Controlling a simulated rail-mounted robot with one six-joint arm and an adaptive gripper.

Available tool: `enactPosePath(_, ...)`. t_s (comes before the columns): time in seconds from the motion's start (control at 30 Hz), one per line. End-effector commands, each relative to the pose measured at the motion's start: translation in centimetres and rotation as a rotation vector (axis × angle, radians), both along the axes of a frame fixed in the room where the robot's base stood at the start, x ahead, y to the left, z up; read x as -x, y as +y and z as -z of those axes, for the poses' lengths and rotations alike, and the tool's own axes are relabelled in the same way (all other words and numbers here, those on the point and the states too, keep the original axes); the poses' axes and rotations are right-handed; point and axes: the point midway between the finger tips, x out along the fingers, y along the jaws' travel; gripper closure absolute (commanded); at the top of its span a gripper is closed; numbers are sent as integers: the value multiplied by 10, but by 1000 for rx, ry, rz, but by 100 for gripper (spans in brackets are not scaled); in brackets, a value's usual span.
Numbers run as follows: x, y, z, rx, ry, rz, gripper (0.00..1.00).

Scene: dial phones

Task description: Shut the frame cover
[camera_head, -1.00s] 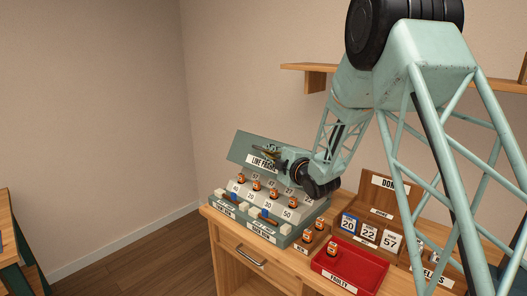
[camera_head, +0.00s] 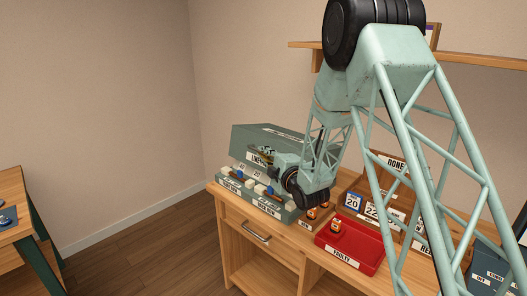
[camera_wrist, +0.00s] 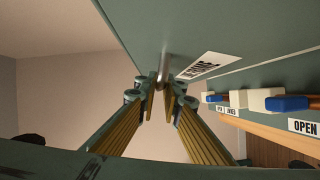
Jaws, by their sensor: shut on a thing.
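The grey-green frame cover (camera_head: 250,136) leans forward over the frame (camera_head: 228,186) on the bench, partly lowered. A gap shows between its lower edge and the row of white and blue parts along the frame's front. My gripper (camera_head: 266,153) is at the cover's front, by its white label. In the wrist view the fingertips of my gripper (camera_wrist: 162,88) close on a small metal handle (camera_wrist: 163,68) on the cover (camera_wrist: 205,35). The label's text is only partly readable, and my arm hides the cover's right end.
Blue and white latch-like parts (camera_wrist: 288,103) line the frame's front, near an "OPEN" label. A red "FAULTY" tray (camera_head: 355,254) with an orange item stands right of the frame. A wooden "DONE" rack (camera_head: 384,168) with number cards stands behind it. A shelf (camera_head: 470,58) is above.

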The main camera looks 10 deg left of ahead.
Motion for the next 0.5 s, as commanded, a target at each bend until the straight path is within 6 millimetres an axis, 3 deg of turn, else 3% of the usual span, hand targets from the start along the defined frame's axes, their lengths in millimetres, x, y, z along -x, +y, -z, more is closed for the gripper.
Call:
enactPosePath(0.27,-1,-2,2,1,3,4,100)
enactPosePath(0.3,-1,-2,2,1,3,4,91)
enactPosePath(0.33,-1,-2,2,1,3,4,88)
enactPosePath(0.5,-1,-1,1,1,1,2,87)
